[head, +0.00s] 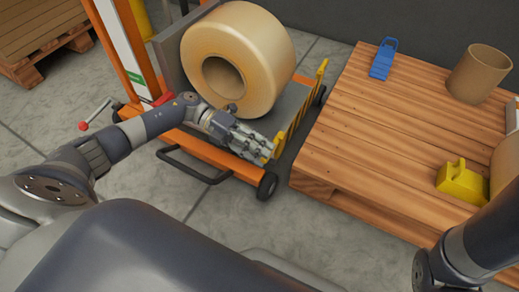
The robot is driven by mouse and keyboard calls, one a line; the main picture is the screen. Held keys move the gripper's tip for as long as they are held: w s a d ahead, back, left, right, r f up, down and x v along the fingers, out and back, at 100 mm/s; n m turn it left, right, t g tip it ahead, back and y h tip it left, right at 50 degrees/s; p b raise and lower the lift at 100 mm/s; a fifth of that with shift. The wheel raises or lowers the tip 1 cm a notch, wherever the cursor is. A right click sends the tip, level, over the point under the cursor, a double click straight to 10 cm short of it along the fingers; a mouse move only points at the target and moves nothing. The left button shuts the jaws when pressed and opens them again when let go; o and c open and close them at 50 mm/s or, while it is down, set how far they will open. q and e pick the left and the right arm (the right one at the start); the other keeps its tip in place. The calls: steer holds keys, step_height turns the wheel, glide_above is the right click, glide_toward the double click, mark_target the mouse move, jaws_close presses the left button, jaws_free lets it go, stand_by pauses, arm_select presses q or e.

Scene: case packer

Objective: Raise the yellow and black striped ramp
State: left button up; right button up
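The yellow and black striped ramp (300,108) runs along the right edge of an orange lift cart's platform (292,98). It looks upright, seen nearly edge-on, with a yellow piece standing up at its far end. My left gripper (266,152) reaches across the near side of the cart, and its fingertips are at the ramp's near end. The fingers cover that end, so I cannot tell whether they touch or grip it. My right arm shows at the lower right, but its gripper is out of the picture.
A large tan roll (258,50) stands on the cart's platform. A wooden pallet (350,130) lies to the right, with a blue object (383,60), a cardboard tube (478,75) and a yellow object (462,184). A narrow floor gap separates cart and pallet.

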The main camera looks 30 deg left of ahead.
arm_select(q)
steer(key=v, duration=1.2)
stand_by(0.4)
